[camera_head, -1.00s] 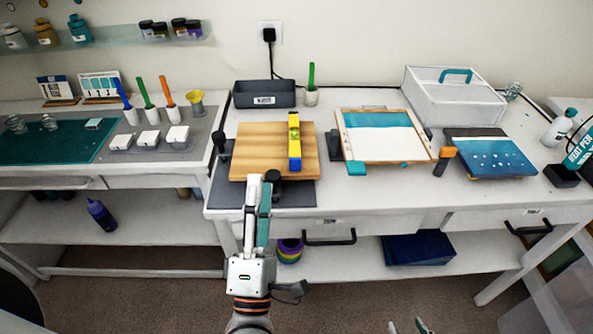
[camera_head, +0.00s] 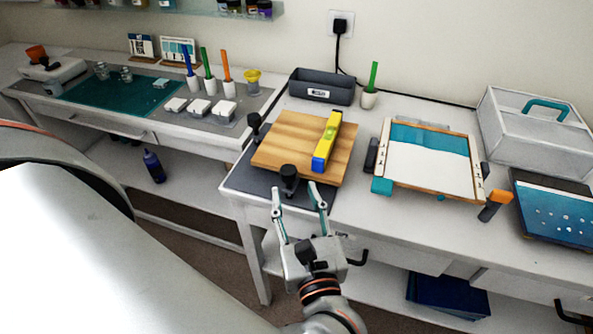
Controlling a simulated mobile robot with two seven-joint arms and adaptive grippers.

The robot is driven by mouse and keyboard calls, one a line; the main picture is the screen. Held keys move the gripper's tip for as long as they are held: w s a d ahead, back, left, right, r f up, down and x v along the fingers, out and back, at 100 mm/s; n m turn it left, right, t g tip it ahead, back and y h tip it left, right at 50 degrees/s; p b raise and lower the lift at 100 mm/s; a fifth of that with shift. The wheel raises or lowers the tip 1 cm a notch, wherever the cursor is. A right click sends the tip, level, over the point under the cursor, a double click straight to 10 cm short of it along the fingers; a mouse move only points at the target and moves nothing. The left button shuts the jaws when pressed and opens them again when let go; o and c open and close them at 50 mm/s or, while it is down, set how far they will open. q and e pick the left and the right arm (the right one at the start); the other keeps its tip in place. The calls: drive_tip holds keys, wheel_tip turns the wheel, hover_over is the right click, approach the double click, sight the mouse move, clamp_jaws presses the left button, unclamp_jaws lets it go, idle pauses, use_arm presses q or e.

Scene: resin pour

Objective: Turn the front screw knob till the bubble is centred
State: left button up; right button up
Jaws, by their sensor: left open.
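The front screw knob (camera_head: 289,178) is black and stands at the front edge of the wooden board (camera_head: 285,138). A yellow spirit level (camera_head: 328,140) with a blue near end lies on the board's right part. Its bubble is too small to read. My left gripper (camera_head: 299,198) is open, its two fingers spread just in front of and below the front knob. The fingers appear apart from the knob, though the gap in depth is hard to judge. Another black knob (camera_head: 255,125) stands at the board's left edge. My right gripper is not in view.
A dark mat (camera_head: 240,181) lies under the board. A framed screen (camera_head: 432,181) with a teal band lies to the right, and a dark bin (camera_head: 321,90) stands behind. A pale part of my own body covers the lower left.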

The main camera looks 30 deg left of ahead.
sight(290, 179)
use_arm(q)
drive_tip(key=p+x, duration=0.1)
drive_tip(key=x, duration=0.6)
drive_tip(key=c, duration=1.1)
